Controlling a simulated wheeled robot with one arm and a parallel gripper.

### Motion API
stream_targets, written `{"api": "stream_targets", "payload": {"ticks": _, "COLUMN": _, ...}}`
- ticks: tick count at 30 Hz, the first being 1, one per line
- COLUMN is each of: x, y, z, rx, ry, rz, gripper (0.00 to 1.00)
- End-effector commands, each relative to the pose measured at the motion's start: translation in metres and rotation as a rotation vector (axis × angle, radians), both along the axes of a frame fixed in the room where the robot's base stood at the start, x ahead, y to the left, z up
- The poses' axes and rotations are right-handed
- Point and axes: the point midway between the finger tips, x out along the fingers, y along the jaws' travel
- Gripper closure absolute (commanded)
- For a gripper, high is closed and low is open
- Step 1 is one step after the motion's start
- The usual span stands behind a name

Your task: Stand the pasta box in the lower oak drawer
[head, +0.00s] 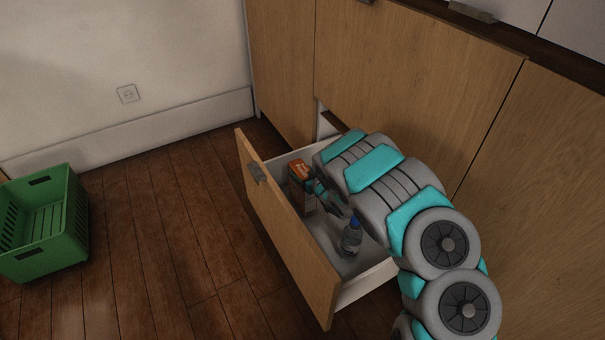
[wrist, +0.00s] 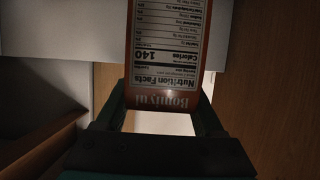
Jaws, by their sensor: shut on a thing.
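The pasta box (head: 300,177) is orange with a dark lower part. It is upright in the far part of the open lower oak drawer (head: 286,238) in the head view. My gripper (head: 322,191) is shut on the box. In the wrist view the box (wrist: 167,55) shows its nutrition label upside down between the two fingers of my gripper (wrist: 165,115). The box's lower end is hard to see behind the drawer front, so I cannot tell whether it touches the drawer floor.
A bottle with a blue label (head: 351,238) stands in the drawer, nearer than the box. A green crate (head: 40,225) is on the wooden floor at left. Oak cabinet fronts (head: 415,75) rise behind the drawer. The floor between crate and drawer is clear.

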Motion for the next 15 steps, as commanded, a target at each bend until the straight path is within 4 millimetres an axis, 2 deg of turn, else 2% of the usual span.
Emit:
{"api": "stream_targets", "payload": {"ticks": 3, "x": 0.0004, "y": 0.0004, "z": -0.0023, "rx": 0.001, "ry": -0.002, "rz": 0.000, "gripper": 1.00}}
{"api": "stream_targets", "payload": {"ticks": 4, "x": 0.0002, "y": 0.0004, "z": -0.0027, "rx": 0.001, "ry": -0.001, "rz": 0.001, "gripper": 0.29}}
{"api": "stream_targets", "payload": {"ticks": 12, "x": 0.0000, "y": 0.0002, "z": -0.0024, "rx": 0.000, "ry": 0.000, "rz": 0.000, "gripper": 0.00}}
{"api": "stream_targets", "payload": {"ticks": 15, "x": 0.0000, "y": 0.0002, "z": -0.0024, "rx": 0.000, "ry": 0.000, "rz": 0.000, "gripper": 0.00}}
